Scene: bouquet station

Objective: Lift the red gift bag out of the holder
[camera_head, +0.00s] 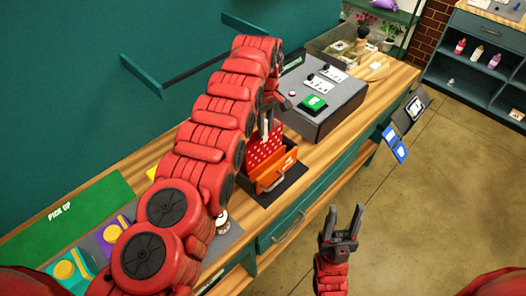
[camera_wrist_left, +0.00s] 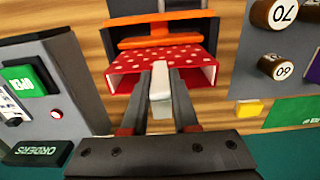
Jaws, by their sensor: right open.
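The red gift bag (camera_head: 262,146) with white dots stands in the orange holder (camera_head: 284,163) on the wooden counter. Its upper part shows above the holder's front wall, and its lower part is hidden. In the left wrist view I look at the open top of the bag (camera_wrist_left: 196,62), with the orange holder (camera_wrist_left: 158,18) beyond it. My left gripper (camera_head: 267,128) is above the bag. Its fingers (camera_wrist_left: 160,85) close on a pale tab at the bag's top. My right gripper (camera_head: 343,222) is open and empty, over the floor in front of the counter.
A grey console (camera_head: 325,110) with a green button stands right of the holder. Round wooden tokens (camera_wrist_left: 272,66) lie to the other side. A green pick-up mat (camera_head: 70,218) is at the left, and a teal wall (camera_head: 100,100) rises behind the counter.

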